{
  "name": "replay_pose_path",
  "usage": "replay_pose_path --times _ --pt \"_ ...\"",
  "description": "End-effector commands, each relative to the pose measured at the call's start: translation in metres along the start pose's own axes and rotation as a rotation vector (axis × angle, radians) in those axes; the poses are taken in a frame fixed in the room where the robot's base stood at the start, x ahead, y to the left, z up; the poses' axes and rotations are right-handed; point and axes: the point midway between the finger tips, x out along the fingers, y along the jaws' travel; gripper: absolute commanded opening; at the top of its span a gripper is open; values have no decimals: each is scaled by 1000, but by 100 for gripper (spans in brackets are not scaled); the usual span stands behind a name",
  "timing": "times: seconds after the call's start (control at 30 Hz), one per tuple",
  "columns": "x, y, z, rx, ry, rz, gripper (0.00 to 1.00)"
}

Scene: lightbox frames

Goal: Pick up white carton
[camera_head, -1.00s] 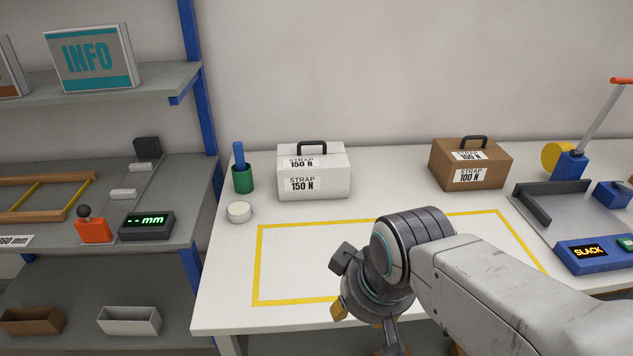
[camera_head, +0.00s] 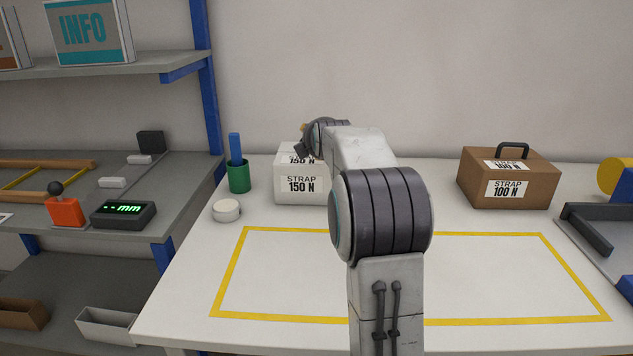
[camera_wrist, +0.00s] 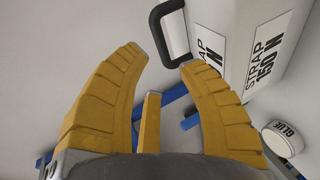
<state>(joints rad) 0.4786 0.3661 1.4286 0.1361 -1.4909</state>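The white carton (camera_head: 302,186) stands at the back left of the white table, labelled STRAP 150 N. My arm covers its right side and its top in the head view. In the wrist view the carton (camera_wrist: 268,42) fills the upper right, and its black handle (camera_wrist: 171,34) shows near my fingertips. My gripper (camera_wrist: 163,58) has its yellow fingers spread apart, with nothing between them. The handle lies just beyond the fingertips, and I cannot tell whether they touch it. In the head view only a small yellow part of my gripper shows behind my arm.
A green cup (camera_head: 239,177) with a blue stick and a white glue pot (camera_head: 227,211) stand left of the carton. A brown carton (camera_head: 508,180) is at the right. The yellow-outlined area (camera_head: 285,321) is empty where visible. Grey shelves (camera_head: 165,220) stand at the left.

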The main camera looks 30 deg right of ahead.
Motion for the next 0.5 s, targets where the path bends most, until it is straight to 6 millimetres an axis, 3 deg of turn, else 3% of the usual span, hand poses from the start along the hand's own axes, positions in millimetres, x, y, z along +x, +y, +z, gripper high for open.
replay_pose_path --times 0.5 --pt "42 1 5 -23 -6 14 36"
